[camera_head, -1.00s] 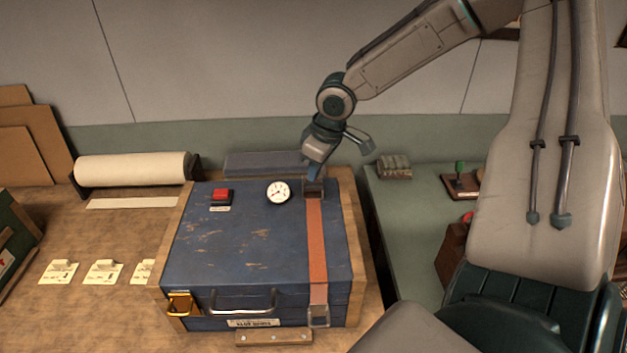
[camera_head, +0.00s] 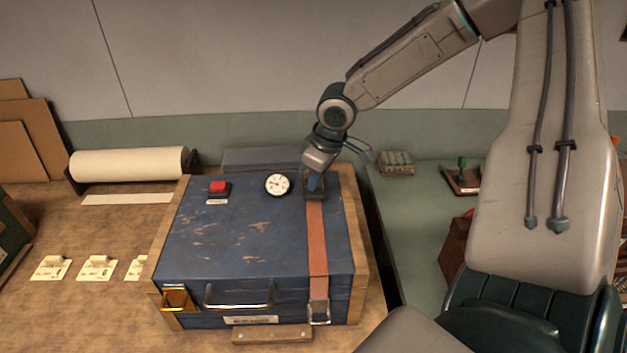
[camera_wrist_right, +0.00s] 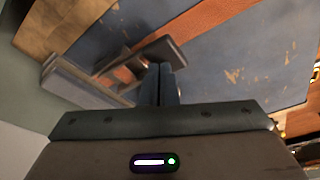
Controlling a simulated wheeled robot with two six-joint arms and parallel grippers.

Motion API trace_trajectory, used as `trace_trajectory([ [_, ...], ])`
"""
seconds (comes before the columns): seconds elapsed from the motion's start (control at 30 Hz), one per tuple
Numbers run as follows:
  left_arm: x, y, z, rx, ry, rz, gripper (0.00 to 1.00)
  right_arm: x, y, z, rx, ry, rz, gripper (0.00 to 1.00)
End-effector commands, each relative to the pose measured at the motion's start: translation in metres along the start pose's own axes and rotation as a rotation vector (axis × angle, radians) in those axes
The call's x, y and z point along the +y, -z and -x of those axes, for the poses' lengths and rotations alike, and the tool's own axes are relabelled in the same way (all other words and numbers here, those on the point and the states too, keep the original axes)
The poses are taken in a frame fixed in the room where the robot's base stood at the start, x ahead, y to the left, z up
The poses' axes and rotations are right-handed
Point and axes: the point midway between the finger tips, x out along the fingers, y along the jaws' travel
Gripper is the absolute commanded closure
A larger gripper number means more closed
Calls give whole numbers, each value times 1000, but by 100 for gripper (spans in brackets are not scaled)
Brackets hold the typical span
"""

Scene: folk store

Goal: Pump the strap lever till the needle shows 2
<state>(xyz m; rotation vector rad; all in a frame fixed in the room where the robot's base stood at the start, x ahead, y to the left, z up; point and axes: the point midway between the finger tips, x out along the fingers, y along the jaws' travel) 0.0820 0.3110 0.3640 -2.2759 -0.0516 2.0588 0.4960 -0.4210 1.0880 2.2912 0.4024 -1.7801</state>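A blue worn case (camera_head: 235,235) lies shut in a wooden frame. An orange strap (camera_head: 317,245) runs down its right side. The dark strap lever and its buckle (camera_wrist_right: 165,52) sit at the strap's far end. A round white gauge (camera_head: 277,184) is on the lid; its needle is too small to read. My right gripper (camera_head: 315,182) is at the buckle, hiding part of it. In the right wrist view, its two fingers (camera_wrist_right: 160,85) are together, with the tips at the lever; touch cannot be told. My left gripper is not in view.
A red button (camera_head: 218,187) sits left of the gauge, and a brass latch (camera_head: 177,300) is at the front left corner. A paper roll (camera_head: 128,164) and several tags (camera_head: 97,268) lie left. A green side surface (camera_head: 415,225) is right.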

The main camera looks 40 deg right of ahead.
Motion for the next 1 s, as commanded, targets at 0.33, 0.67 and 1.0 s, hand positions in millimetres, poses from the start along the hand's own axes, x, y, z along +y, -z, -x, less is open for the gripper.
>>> trace_trajectory([
  [0.33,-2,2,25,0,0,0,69,0,7,25,0,-1,0,100],
  [0.67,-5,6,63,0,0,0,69,0,16,64,0,0,0,100],
  [1.0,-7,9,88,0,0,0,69,0,23,90,0,0,0,100],
])
